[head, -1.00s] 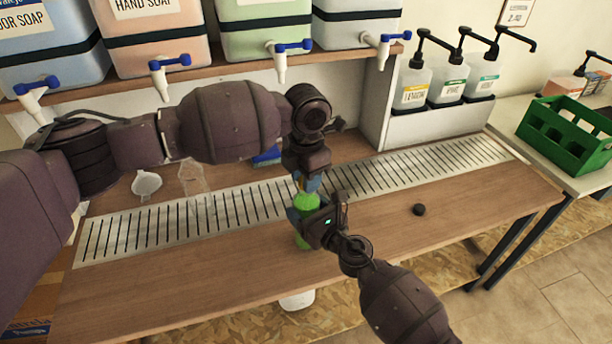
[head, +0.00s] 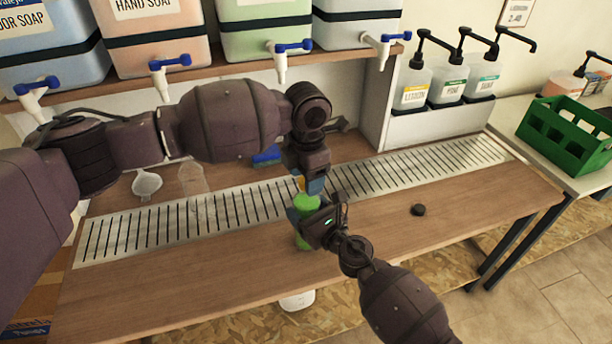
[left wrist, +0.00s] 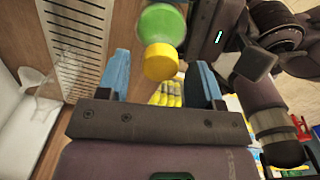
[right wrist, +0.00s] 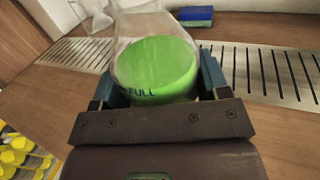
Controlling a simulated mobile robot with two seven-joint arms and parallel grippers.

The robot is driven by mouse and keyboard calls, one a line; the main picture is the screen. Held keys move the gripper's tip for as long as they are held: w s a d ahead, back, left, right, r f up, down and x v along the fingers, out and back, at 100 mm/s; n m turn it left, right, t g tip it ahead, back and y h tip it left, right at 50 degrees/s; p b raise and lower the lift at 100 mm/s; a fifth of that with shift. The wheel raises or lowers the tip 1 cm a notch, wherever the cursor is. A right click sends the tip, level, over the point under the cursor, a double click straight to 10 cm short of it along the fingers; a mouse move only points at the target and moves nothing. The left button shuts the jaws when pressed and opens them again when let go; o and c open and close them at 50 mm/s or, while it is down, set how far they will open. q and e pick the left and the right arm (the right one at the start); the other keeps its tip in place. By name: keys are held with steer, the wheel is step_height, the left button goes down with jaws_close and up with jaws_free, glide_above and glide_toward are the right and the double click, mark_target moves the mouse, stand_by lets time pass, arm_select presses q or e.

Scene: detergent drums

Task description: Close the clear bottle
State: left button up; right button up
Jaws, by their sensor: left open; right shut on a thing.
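My right gripper (right wrist: 160,92) is shut on the bottle (right wrist: 158,68), a clear-walled bottle with green liquid and the word FULL. In the head view the bottle (head: 304,238) stands over the front wooden part of the counter, partly hidden by my right gripper (head: 308,218). A yellow cap (left wrist: 161,62) is at the bottle's mouth in the left wrist view; whether it is fully seated I cannot tell. My left gripper (head: 308,188) is open above the bottle, its blue fingers (left wrist: 160,80) apart on either side of the cap.
A transparent empty bottle (head: 193,180) and a white funnel (head: 146,184) stand at the back left. A blue sponge (head: 267,155) lies behind the slotted drain (head: 420,166). A small black cap (head: 418,210) lies on the right.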

arm_select(q)
steer(key=shift+r, duration=2.05)
steer(key=shift+c, duration=0.2)
